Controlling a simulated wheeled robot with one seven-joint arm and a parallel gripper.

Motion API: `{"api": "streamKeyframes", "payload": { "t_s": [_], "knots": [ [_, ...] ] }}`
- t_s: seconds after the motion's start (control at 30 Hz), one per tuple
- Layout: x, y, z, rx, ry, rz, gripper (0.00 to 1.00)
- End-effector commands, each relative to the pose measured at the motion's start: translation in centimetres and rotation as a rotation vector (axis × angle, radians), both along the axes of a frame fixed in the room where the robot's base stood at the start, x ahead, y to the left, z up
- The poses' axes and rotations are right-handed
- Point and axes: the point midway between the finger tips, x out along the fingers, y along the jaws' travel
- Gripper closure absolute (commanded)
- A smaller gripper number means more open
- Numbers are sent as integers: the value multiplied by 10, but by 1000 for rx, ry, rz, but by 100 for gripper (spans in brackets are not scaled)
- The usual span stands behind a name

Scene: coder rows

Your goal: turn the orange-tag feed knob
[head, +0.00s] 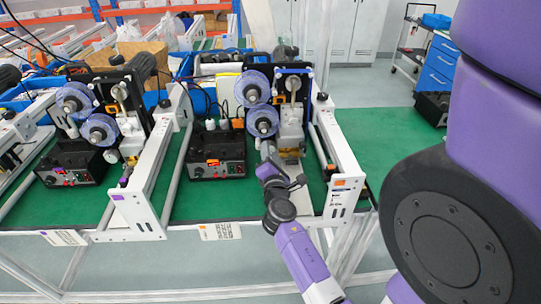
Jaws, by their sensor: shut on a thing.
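The orange tag (340,183) is on the white end plate of the right-hand coder row. Inside this row stands a coder with two blue-rimmed reels (262,121) and a pale metal head (291,132). My gripper (268,151) reaches in from the front, low at this coder, just below the lower reel and to the right of the black control box (217,153). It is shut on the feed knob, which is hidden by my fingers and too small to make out. How far the knob is turned cannot be told.
A like coder row with a purple tag (118,197) stands to the left. White frame rails (163,150) run along both sides of the coder. The green bench top (375,140) is bare at the right. A blue drawer cabinet (437,62) stands behind.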

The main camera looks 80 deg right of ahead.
Motion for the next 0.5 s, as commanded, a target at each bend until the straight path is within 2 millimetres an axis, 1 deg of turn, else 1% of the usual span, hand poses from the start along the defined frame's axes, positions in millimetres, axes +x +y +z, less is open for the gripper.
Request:
{"api": "streamKeyframes", "payload": {
  "t_s": [0.1,0.5],
  "knots": [
    [1,1,-4,25,-88,1,100],
    [0,0,-6,131,-451,1,100]
  ]
}}
